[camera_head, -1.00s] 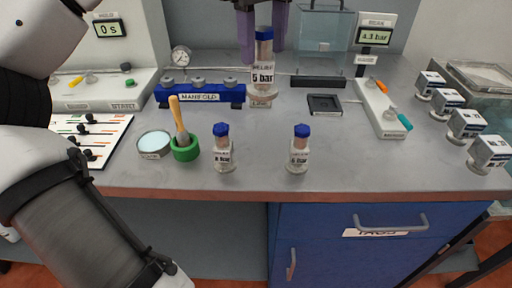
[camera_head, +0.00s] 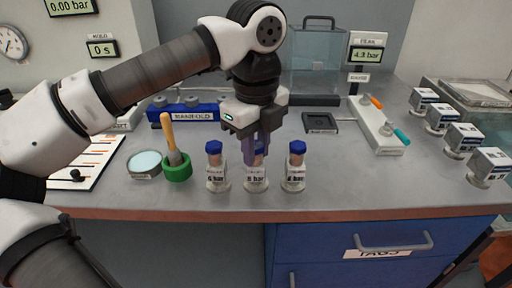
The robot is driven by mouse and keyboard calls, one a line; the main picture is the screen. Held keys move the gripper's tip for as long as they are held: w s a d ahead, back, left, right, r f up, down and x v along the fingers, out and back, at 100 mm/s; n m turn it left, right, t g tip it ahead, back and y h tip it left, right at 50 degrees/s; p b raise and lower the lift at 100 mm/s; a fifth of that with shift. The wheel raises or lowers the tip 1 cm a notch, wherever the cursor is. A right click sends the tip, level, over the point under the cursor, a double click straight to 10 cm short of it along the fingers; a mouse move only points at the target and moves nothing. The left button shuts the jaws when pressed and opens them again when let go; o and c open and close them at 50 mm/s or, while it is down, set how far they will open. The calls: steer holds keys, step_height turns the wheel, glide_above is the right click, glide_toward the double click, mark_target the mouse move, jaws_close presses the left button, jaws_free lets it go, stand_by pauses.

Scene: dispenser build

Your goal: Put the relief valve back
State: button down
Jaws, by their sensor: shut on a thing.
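Three relief valves with blue caps, copper-coloured necks and pale labelled bodies are in a row near the front of the bench. My gripper (camera_head: 256,158) points down and is shut on the middle relief valve (camera_head: 256,180), its fingers around the cap and neck. That valve is upright, with its base level with its neighbours' bases; I cannot tell whether it bears on the bench. The left relief valve (camera_head: 216,179) and the right relief valve (camera_head: 293,178) stand upright close on either side. The labels read in bar, but the numbers are too small to be sure of.
A green pot (camera_head: 177,168) with a wooden-handled tool and a round dish (camera_head: 145,164) stand to the left. The blue manifold (camera_head: 190,113) is behind, partly covered by my arm.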

steer(key=c, duration=1.3)
jaws_free()
steer(key=shift+f, duration=0.3)
steer(key=o, duration=0.6)
steer(key=shift+r, duration=0.1)
steer(key=shift+r, duration=0.1)
step_height(320, 180, up, 12)
steer(key=shift+f, duration=0.1)
